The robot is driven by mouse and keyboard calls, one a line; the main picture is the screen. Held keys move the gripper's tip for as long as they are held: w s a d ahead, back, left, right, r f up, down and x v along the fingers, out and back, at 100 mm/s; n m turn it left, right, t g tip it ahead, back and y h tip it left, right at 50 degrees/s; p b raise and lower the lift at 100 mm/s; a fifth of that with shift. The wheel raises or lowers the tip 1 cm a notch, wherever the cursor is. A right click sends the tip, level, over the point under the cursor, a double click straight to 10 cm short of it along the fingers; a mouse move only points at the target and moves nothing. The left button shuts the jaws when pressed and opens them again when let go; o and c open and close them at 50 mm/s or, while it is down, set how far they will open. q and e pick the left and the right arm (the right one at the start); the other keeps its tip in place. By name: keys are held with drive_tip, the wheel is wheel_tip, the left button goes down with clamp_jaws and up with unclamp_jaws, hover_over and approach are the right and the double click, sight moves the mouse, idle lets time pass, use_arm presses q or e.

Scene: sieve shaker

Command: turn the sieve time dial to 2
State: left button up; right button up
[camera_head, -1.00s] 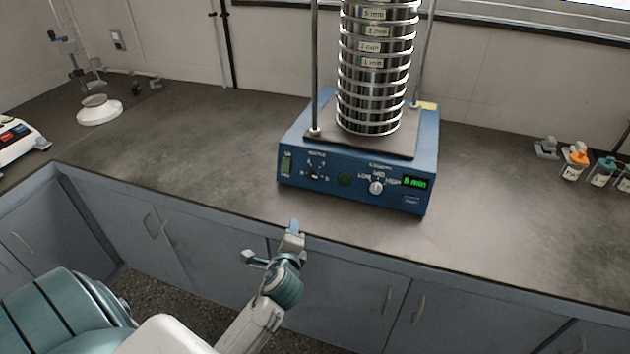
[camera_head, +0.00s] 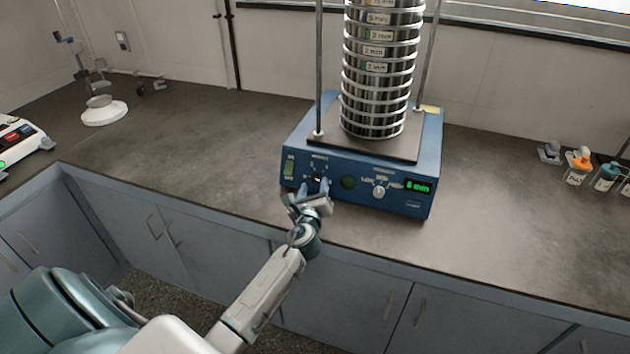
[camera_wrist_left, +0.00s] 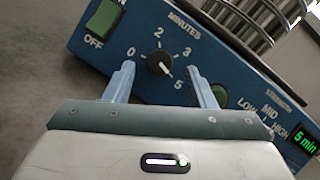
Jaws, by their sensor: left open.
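The sieve time dial (camera_wrist_left: 160,63) is a small black knob with a white pointer, on the blue front panel of the sieve shaker (camera_head: 360,186). The labels 0, 2, 3 and 5 stand around it under MINUTES. Its pointer is turned to the lower right, towards 5. The green display (camera_wrist_left: 304,141) reads 5 min. My left gripper (camera_head: 313,187) is open in front of the dial. In the left wrist view one finger of the left gripper (camera_wrist_left: 162,70) is on each side of the knob.
A green OFF switch (camera_wrist_left: 104,20) is left of the dial. A green round button (camera_head: 348,182) and the strength knob (camera_head: 379,192) are to its right. A tall sieve stack (camera_head: 378,90) stands on the shaker. Small bottles (camera_head: 578,166) are at far right.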

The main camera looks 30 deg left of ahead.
sight(316, 178)
use_arm(q)
drive_tip(key=shift+x, duration=1.5)
drive_tip(key=shift+c, duration=0.4)
drive_tip(key=c, duration=0.9)
